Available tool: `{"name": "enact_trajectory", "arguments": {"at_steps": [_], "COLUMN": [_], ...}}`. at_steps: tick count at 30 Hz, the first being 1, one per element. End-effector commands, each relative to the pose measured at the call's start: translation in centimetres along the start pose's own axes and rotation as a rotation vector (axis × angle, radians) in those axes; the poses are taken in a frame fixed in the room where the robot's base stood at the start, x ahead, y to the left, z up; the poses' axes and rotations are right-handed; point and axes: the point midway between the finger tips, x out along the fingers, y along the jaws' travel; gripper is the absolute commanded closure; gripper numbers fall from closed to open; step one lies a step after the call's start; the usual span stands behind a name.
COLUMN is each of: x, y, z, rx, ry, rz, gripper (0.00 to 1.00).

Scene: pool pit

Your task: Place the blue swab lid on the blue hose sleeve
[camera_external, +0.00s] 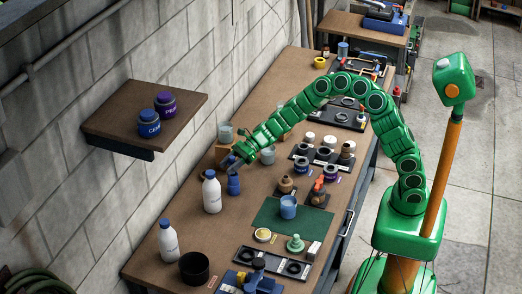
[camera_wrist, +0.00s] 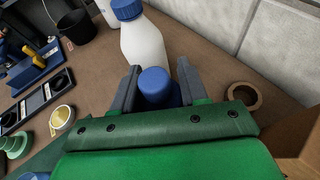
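My gripper (camera_external: 236,166) reaches down over the back part of the workbench, near the wall side. A small dark blue round-topped piece (camera_wrist: 154,82) sits between its two fingers in the wrist view. In the external view a blue piece (camera_external: 233,186) stands upright on the bench just under the fingertips. I cannot tell whether this is one part or the lid resting on the sleeve. The fingers are close on both sides of the blue top, but whether they grip it is unclear. The lower part of the piece is hidden by my gripper in the wrist view.
A white bottle with a blue cap (camera_external: 211,192) stands close to the left of my gripper; another (camera_external: 168,241) is nearer the front. A tan ring (camera_wrist: 244,95) lies to the right in the wrist view. A blue cup (camera_external: 288,207) stands on the green mat (camera_external: 268,219).

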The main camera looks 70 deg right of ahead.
Motion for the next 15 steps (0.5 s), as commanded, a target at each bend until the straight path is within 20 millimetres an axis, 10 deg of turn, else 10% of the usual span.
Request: {"name": "enact_trajectory", "arguments": {"at_steps": [5,15], "x": [-0.01,-0.10], "y": [0.00,0.01], "z": [0.04,0.25], "rx": [0.000,-0.001], "ry": [0.000,0.000], "rz": [0.000,0.000], "gripper": [0.32,0.32]}}
